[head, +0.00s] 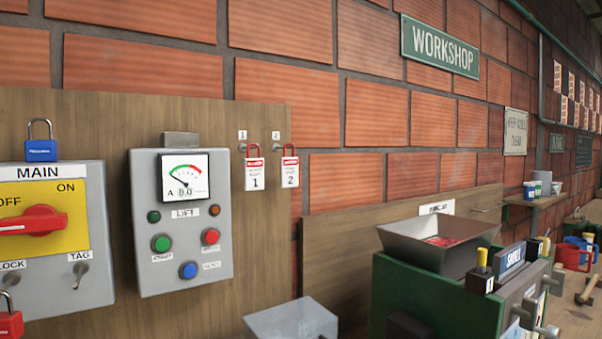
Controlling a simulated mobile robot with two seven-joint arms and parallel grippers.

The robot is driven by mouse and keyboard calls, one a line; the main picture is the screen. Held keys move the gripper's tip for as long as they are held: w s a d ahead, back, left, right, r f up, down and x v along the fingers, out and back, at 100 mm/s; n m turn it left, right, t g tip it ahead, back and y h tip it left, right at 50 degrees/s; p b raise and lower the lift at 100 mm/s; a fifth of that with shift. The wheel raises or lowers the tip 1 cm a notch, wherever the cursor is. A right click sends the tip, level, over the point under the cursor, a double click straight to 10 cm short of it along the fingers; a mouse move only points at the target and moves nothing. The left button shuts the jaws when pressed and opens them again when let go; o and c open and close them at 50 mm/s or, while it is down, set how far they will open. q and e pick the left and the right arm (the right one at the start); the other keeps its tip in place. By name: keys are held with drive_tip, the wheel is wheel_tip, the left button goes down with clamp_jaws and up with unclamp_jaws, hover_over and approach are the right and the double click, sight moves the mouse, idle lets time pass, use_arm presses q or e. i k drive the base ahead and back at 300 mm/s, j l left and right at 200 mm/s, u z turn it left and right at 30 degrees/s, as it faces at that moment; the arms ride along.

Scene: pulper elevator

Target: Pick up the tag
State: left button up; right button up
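Two red-and-white tags with red loops hang side by side on pegs on the wooden wall board. The tag marked 1 (255,175) is on the left and the tag marked 2 (290,173) is on the right. A grey MAIN switch box (90,215) at the left has a red handle (32,221) on a yellow plate. Below the plate is an empty-looking metal peg (78,275) labelled TAG. Neither of my grippers shows in the head view.
A grey LIFT control box (183,270) with a gauge and coloured buttons stands between the MAIN box and the tags. A blue padlock (41,150) sits above the MAIN box. A green machine with a metal hopper (405,243) stands at the right. A pale box (292,322) is below.

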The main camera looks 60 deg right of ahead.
sight(288, 166)
drive_tip(key=j+z, duration=0.1)
drive_tip(key=z, duration=1.9)
drive_tip(key=k+l, duration=0.05)
drive_tip(key=l, duration=0.05)
